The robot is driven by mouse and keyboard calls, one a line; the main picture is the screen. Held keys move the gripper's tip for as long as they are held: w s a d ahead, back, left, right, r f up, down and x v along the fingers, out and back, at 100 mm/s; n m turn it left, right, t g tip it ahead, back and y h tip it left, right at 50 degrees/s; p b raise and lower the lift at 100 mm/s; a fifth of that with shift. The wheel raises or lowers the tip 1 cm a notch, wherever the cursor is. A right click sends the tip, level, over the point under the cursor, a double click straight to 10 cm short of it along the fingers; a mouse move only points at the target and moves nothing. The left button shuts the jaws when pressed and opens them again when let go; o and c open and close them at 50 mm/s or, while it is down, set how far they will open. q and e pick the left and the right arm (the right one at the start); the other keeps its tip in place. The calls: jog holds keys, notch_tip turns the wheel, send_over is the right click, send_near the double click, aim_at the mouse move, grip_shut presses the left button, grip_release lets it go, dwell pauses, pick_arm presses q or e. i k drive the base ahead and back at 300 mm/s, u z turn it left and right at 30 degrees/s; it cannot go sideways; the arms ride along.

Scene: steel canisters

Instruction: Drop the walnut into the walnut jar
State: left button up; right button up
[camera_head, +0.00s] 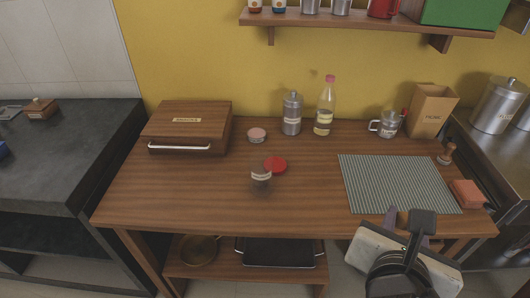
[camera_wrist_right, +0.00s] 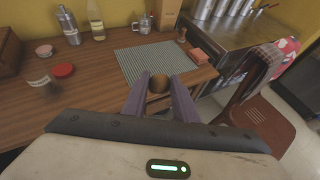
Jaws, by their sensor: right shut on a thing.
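A small clear jar (camera_head: 260,181) with a pale label stands open on the wooden table, left of its middle; the label is too small to read. A red lid (camera_head: 275,164) lies right behind it. The jar (camera_wrist_right: 40,82) and the lid (camera_wrist_right: 63,70) also show at the left of the right wrist view. My right gripper (camera_head: 408,217) is over the table's front edge, below the striped mat and well to the right of the jar. In the right wrist view its two purple fingers (camera_wrist_right: 159,82) are shut on a round brown walnut (camera_wrist_right: 158,86). My left gripper is out of view.
The striped mat (camera_head: 390,180) lies on the right of the table (camera_head: 210,195). A red-brown block (camera_head: 467,194) is beside it. A steel canister (camera_head: 291,115), a bottle (camera_head: 325,108), a mug (camera_head: 387,125) and a wooden box (camera_head: 188,125) stand along the back. The table between jar and mat is clear.

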aim_at(257, 184)
jog(key=k, duration=0.35)
jog(key=u, duration=1.4)
jog(key=i, duration=1)
jog(key=z, duration=1.4)
